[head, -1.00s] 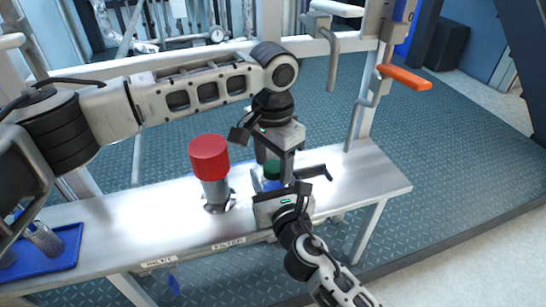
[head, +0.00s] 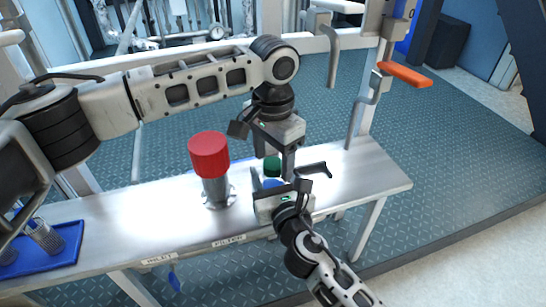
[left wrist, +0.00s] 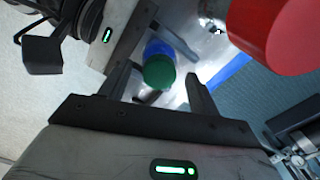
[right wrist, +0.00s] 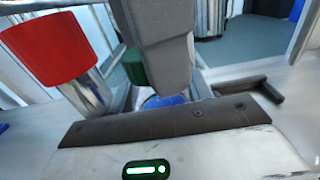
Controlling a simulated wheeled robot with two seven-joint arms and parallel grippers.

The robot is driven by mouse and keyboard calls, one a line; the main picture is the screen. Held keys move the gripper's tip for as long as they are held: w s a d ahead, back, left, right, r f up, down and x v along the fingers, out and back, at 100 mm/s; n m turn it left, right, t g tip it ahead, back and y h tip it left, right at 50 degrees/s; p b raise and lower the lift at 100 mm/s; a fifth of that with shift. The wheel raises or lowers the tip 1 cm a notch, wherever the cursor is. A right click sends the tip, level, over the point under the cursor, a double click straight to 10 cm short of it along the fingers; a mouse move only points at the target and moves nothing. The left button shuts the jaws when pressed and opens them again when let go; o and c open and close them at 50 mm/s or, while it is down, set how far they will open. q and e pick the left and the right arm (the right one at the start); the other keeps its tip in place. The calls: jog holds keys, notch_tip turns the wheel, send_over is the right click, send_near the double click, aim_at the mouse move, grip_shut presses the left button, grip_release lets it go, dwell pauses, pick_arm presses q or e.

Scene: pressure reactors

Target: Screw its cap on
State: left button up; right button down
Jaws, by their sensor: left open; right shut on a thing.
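The green cap (head: 272,166) shows directly above a blue bottle (head: 272,184) over the bench. In the left wrist view the cap (left wrist: 159,72) covers part of the blue bottle (left wrist: 160,48); I cannot tell how far it is seated. My left gripper (head: 281,165) is open, pointing down around or just above the cap, with a finger on either side in its wrist view. My right gripper (head: 283,189) is shut on the blue bottle low at the bench. In the right wrist view the cap (right wrist: 134,67) is partly hidden by a left finger.
A metal cylinder with a red top (head: 209,157) stands just left of both grippers. A blue tray (head: 66,243) with mesh metal parts lies at the bench's left end. An orange-handled lever (head: 404,76) is at the upper right. The bench's right end (head: 370,180) is clear.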

pick_arm(q)
notch_tip(320, 180, up, 12)
jog(key=shift+f, duration=0.25)
pick_arm(e)
jog(key=c, duration=0.6)
grip_release()
jog(key=shift+o, duration=0.2)
